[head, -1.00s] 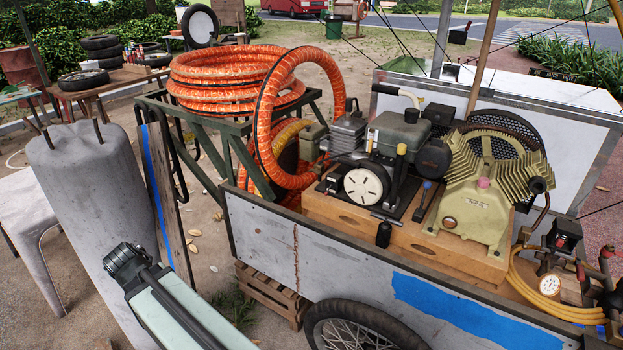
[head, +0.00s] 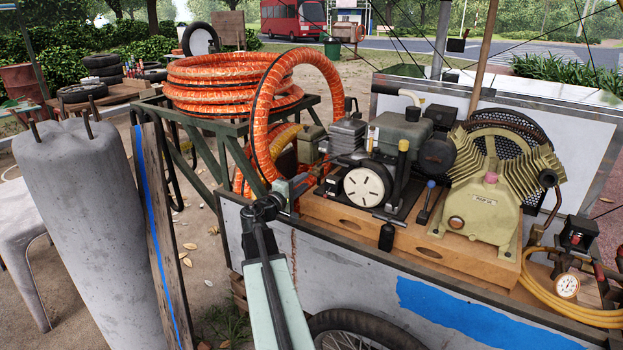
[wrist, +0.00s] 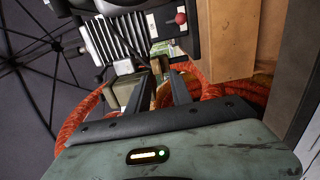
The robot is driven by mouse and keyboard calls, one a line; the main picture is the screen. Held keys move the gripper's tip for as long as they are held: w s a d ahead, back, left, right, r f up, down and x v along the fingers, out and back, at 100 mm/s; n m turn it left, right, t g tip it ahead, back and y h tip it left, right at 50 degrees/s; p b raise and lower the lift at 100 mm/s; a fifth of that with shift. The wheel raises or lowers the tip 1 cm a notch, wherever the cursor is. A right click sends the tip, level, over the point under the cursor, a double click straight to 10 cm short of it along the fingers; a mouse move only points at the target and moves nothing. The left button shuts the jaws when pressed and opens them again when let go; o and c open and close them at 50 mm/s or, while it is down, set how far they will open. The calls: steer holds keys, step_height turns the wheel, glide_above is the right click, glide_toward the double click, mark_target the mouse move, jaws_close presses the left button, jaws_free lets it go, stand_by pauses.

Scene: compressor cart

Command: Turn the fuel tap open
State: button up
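The engine (head: 374,150) sits on a wooden base on the cart, with its silver finned block toward the left. I cannot single out the fuel tap with certainty in either view. In the wrist view a small red knob (wrist: 181,18) shows on the dark engine side, beyond my fingertips. My gripper (head: 308,182) is at the left end of the engine base, beside the orange hose. In the wrist view my gripper (wrist: 164,75) has its two dark fingers apart with nothing held between them. An olive box (wrist: 125,88) lies just left of the fingers.
A thick orange hose (head: 262,125) arches close to my gripper. The wooden base (wrist: 232,40) stands at the right in the wrist view. The cart's side panel (head: 345,260) is under my arm. A grey cylinder (head: 95,220) and a plank stand to the left.

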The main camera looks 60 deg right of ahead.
mark_target(312, 175)
steer(key=d, duration=0.5)
steer(key=shift+a, duration=0.1)
